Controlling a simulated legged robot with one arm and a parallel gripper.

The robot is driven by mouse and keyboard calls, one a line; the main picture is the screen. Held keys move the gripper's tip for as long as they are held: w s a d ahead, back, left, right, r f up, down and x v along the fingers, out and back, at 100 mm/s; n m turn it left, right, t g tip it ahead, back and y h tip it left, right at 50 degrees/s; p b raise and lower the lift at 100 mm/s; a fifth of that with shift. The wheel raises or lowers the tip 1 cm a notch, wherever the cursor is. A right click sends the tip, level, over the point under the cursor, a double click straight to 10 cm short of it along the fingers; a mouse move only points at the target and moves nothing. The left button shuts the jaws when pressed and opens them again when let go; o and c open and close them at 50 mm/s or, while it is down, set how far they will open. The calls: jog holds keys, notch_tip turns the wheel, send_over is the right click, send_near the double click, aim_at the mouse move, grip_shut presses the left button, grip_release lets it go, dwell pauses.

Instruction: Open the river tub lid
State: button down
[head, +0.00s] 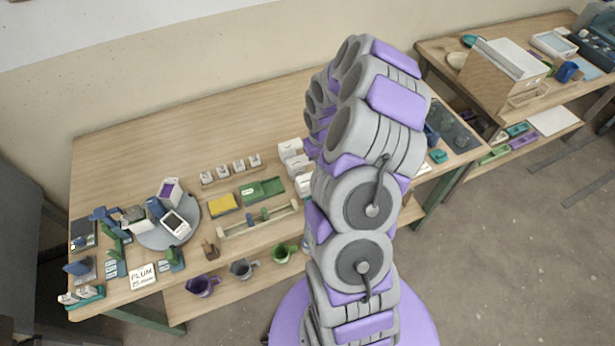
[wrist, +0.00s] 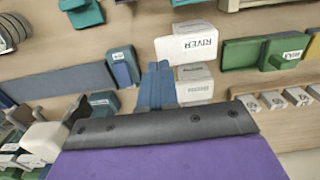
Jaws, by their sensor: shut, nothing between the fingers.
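The river tub (wrist: 180,46) is a white box in the upper middle of the wrist view, its RIVER label reading upside down. Its lid cannot be clearly told apart from the body. My gripper (wrist: 158,70) shows as narrow blue fingers, shut and empty, beyond a dark grey band. In the picture the fingertips are just below the tub's left end; contact cannot be told. In the head view a row of white tubs (head: 291,149) stands left of my arm and is partly hidden by it; which is the river tub cannot be read.
A turntable (head: 190,233) carries items on the table's left. The table's back left (head: 130,160) is clear.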

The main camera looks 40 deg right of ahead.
jog(key=shift+d+f, duration=0.1)
jog(key=shift+d, duration=0.05)
jog(key=shift+f, duration=0.65)
jog(key=shift+f+b, duration=0.3)
jog(key=shift+f, duration=0.4)
jog(key=shift+f, duration=0.8)
notch_tip(320, 180, up, 8)
jog(key=d+p, duration=0.3)
jog(key=shift+s, duration=0.35)
